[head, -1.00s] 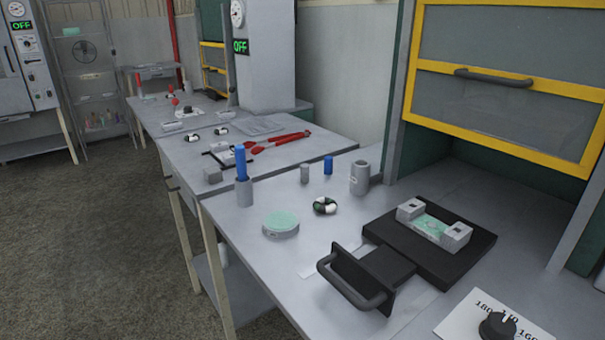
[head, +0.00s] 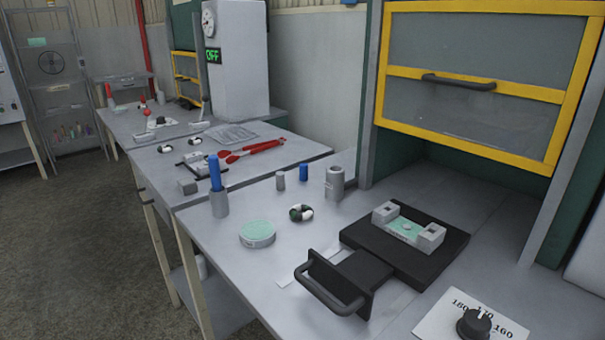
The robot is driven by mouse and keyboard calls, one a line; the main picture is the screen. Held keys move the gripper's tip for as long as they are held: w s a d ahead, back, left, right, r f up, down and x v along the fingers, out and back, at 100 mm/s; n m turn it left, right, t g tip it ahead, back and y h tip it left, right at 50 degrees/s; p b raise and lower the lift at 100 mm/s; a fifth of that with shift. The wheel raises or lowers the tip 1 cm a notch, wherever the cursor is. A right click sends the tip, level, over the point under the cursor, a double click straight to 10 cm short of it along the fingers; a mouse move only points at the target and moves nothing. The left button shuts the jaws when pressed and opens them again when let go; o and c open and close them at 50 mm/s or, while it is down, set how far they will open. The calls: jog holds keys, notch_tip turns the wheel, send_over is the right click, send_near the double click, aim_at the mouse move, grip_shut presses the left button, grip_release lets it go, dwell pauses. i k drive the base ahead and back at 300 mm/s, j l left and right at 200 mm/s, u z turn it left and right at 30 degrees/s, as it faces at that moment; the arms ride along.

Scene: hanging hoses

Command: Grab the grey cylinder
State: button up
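A small solid grey cylinder (head: 280,181) stands upright on the near grey table, towards its back edge. A small blue cylinder (head: 303,173) stands just to its right. A larger grey hollow cylinder (head: 335,183) stands further right. Another grey cylinder (head: 219,204) near the left edge of the table has a blue rod (head: 215,174) upright in it. The frames do not show which of these grey cylinders the task names. My gripper is not in view.
On the near table (head: 233,280) are a round green-topped disc (head: 257,233), a black-and-white ring (head: 301,213), a black plate (head: 440,251) with a handle (head: 329,290), and a dial (head: 474,323). Red pliers (head: 253,150) lie on the table behind. A yellow-framed cabinet (head: 480,72) stands at right.

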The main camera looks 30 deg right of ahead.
aim_at(280, 175)
jog(key=i+j, duration=0.75)
jog(key=j, duration=0.3)
jog(key=i+j, duration=0.75)
jog(key=j, duration=0.25)
jog(key=i+j+z, duration=0.2)
jog(key=z, duration=0.2)
jog(key=i+j+z, duration=0.15)
jog(key=j+z, duration=0.3)
jog(key=z, duration=2.25)
jog(key=i, duration=0.75)
